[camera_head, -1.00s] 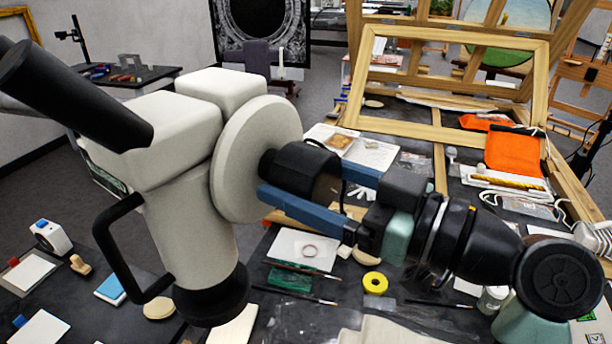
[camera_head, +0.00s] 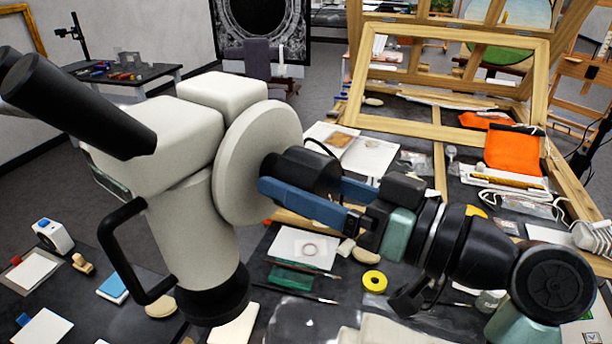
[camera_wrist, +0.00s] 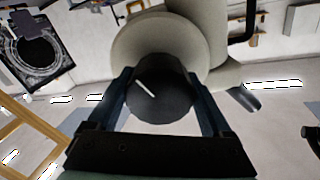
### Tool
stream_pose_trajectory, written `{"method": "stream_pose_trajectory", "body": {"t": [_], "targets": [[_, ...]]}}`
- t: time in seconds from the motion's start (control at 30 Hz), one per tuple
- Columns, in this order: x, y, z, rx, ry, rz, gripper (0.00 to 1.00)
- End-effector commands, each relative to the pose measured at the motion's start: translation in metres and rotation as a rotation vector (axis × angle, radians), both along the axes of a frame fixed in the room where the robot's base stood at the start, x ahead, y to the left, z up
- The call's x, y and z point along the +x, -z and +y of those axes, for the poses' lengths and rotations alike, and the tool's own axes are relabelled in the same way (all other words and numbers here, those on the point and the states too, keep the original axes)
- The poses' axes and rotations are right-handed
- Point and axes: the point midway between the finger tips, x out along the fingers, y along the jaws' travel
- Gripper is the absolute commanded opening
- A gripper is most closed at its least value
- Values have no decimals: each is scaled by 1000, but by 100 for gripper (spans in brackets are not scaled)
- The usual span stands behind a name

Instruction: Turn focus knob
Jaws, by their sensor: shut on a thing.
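The focus knob (camera_head: 298,166) is a black cylinder on the round pale disc (camera_head: 240,165) at the side of a cream microscope (camera_head: 165,150). My gripper (camera_head: 292,180) reaches in from the right, its two blue fingers on either side of the knob. In the wrist view the knob (camera_wrist: 160,95) has a slanting white mark on its face, and the fingers of my gripper (camera_wrist: 160,77) flank it left and right. The gripper is shut on the knob. The far finger is partly hidden behind the knob in the head view.
Below stands a dark worktable with a yellow tape roll (camera_head: 373,281), brushes and a green block (camera_head: 291,277). A wooden easel frame (camera_head: 450,95) and an orange cloth (camera_head: 515,153) lie behind my arm. The microscope's black handle (camera_head: 125,250) juts out at lower left.

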Motion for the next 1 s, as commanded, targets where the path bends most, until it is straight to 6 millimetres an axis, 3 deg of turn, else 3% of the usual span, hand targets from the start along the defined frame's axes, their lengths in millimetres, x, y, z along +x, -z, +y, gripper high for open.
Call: {"method": "stream_pose_trajectory", "body": {"t": [0.4,0.83,0.87,0.93,1.0], "targets": [[0,-1,0,88,-1,135,28],[0,-1,0,94,0,143,28],[0,-1,0,94,0,143,86],[0,-1,0,93,-1,144,98],[0,-1,0,92,-1,143,100]]}}
